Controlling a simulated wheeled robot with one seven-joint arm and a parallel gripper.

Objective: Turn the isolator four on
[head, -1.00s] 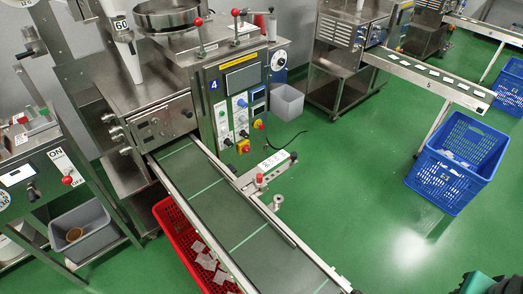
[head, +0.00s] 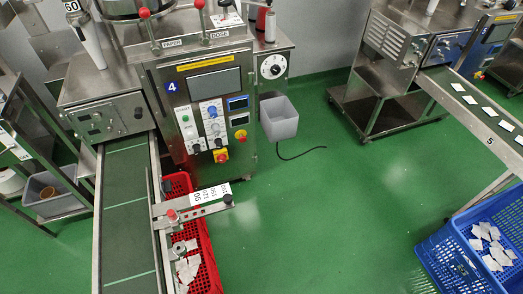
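Machine four (head: 206,100) is a steel packer with a blue "4" label on its front panel. Low on that panel is a red rotary knob on a yellow plate, which looks like the isolator (head: 221,156). Its handle position is too small to read. Above and right of it is a red button on a yellow base (head: 240,135). The panel also has a screen (head: 214,85), small dials and two small displays. My gripper is not in view.
A conveyor (head: 128,220) runs forward from the machine at left. A red crate (head: 205,262) with teabags stands beside it, under a ruler arm (head: 205,201). A grey bin (head: 279,118) and a cable lie right of the machine. A blue crate (head: 440,262) is at right; green floor between is clear.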

